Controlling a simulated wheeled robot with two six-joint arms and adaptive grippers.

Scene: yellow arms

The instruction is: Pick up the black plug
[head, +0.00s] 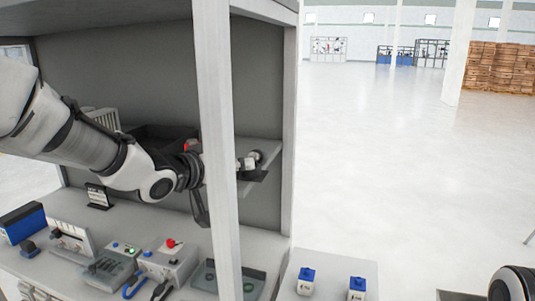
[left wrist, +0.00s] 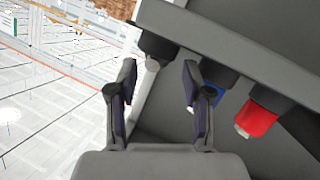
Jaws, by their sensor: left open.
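The black plug (left wrist: 155,45) shows in the left wrist view at the edge of a grey shelf, its pale metal tip towards my fingers. My left gripper (left wrist: 158,90) is open and empty, its two fingers spread just short of the plug and roughly to either side of its tip. No contact shows. In the head view my left arm reaches into the cabinet, and a white post hides part of the wrist and gripper (head: 254,174). My right gripper is out of view; only a bit of my right arm shows at the lower right.
A blue plug (left wrist: 212,96) and a red plug (left wrist: 258,120) sit along the same shelf, right of the black one. The white cabinet post (head: 217,130) stands before my left wrist. Control boxes (head: 168,262) crowd the bench below. Open floor lies to the right.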

